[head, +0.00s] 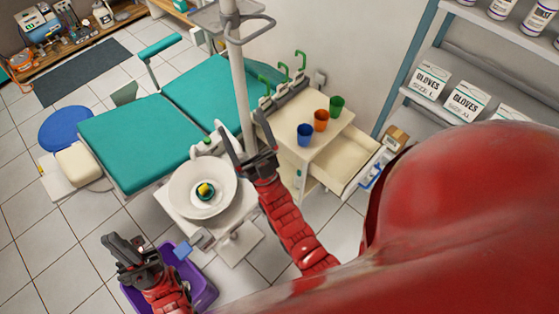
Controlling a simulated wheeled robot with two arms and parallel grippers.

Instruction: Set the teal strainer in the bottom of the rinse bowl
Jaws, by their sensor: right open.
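The white rinse bowl (177,203) stands left of the picture's middle, beside the teal dental chair. A small round teal piece, which looks like the strainer (205,196), is low in the middle of the bowl. A yellow item (205,187) shows on or in it; I cannot tell whether the teal piece is fully seated. My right gripper (241,126) is open, right of and above the bowl in the picture, near the pole and cart. My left gripper (120,240) is at the lower left, above the purple bin; its jaw opening is unclear.
The purple bin (203,288) is on the floor at the lower left. Blue (305,134), orange (320,121) and green (336,106) cups stand on the cart (290,122), whose drawer (338,172) is open. A pole (238,75) rises behind the bowl. The teal chair (135,145) is beyond.

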